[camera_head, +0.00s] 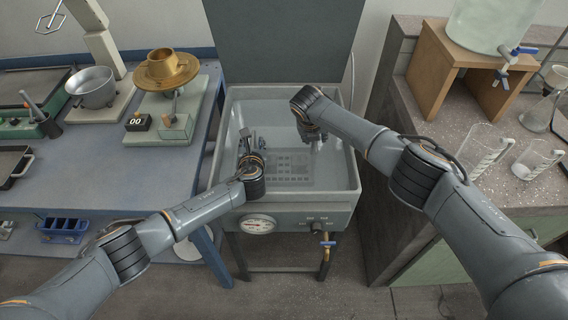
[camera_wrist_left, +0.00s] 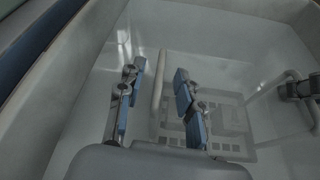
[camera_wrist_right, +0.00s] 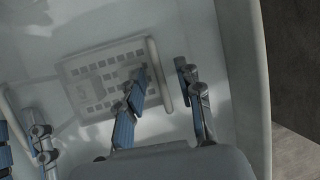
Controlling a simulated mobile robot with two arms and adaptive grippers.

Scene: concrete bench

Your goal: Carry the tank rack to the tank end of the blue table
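The tank rack (camera_head: 282,172) is a pale grid plate lying in the grey tank (camera_head: 300,207). It also shows in the left wrist view (camera_wrist_left: 232,122) and the right wrist view (camera_wrist_right: 103,75), with an upright handle at each end. My left gripper (camera_head: 247,142) is inside the tank, open, with one handle (camera_wrist_left: 158,85) between its spread fingers (camera_wrist_left: 158,100). My right gripper (camera_head: 316,142) is at the opposite end, also open, with the other handle (camera_wrist_right: 160,78) between its fingers (camera_wrist_right: 163,98). Neither gripper appears closed on a handle.
A stone counter (camera_head: 480,130) with glassware stands at right. The raised lid (camera_head: 285,40) is behind.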

